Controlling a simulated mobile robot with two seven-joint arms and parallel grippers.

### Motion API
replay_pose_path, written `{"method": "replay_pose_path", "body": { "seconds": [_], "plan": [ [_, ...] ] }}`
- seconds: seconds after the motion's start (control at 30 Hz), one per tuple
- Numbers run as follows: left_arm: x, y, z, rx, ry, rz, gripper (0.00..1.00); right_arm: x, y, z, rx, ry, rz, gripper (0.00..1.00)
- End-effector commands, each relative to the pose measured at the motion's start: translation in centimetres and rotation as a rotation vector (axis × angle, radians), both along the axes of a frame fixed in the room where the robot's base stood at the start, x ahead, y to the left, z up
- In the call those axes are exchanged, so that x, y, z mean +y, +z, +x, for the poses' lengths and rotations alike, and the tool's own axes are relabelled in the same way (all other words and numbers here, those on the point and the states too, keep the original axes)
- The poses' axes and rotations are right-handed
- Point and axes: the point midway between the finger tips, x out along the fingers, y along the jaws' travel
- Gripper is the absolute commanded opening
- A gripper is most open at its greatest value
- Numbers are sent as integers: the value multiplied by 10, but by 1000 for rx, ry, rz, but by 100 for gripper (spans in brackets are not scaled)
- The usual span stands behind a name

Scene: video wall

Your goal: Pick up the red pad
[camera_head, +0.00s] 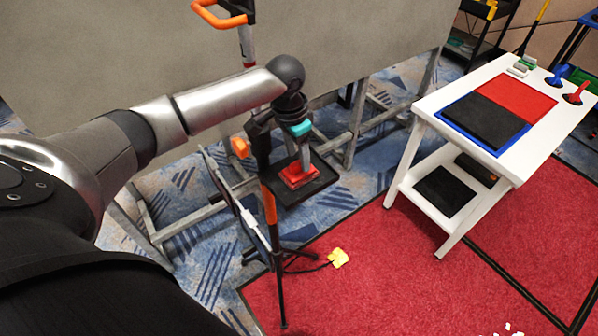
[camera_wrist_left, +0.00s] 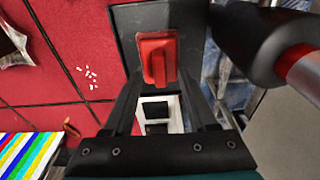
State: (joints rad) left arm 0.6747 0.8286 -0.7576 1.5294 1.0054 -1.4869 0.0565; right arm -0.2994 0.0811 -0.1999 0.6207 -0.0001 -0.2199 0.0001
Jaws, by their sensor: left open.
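The red pad (camera_head: 299,176) lies on a small black tray (camera_head: 318,186) on a stand in front of the grey wall panel. In the left wrist view the red pad (camera_wrist_left: 157,44) has a raised red handle and lies on the dark tray surface (camera_wrist_left: 190,18). My left gripper (camera_head: 299,158) is just above the pad, pointing down. In the left wrist view its fingers (camera_wrist_left: 158,80) are apart, one on each side of the pad's near end. I cannot tell whether they touch it. My right gripper is not in view.
A white table (camera_head: 432,106) at the right holds a red panel (camera_head: 515,97), a black panel (camera_head: 484,121), and blue and red handled tools. A tripod stand (camera_head: 275,255) and a yellow item (camera_head: 338,258) are near the tray. Red carpet lies open in front.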

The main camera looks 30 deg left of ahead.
Motion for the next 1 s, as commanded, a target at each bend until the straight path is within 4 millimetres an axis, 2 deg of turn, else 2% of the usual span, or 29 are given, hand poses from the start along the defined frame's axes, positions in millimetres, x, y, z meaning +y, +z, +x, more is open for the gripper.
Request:
{"method": "replay_pose_path", "body": {
  "seconds": [0.03, 0.13, 0.4, 0.9, 1.0],
  "plan": [
    [0, -9, 0, 2, 1, 0, 57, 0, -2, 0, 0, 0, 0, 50],
    [-1, -17, 1, 1, 0, 0, 57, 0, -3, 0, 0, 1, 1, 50],
    [-1, -19, 2, 0, 0, 1, 57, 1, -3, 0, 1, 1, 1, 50],
    [0, -19, 2, 0, 0, 1, 1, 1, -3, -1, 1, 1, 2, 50],
    [0, -19, 2, 0, 0, 1, 0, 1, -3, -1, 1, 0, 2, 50]
  ]
}}
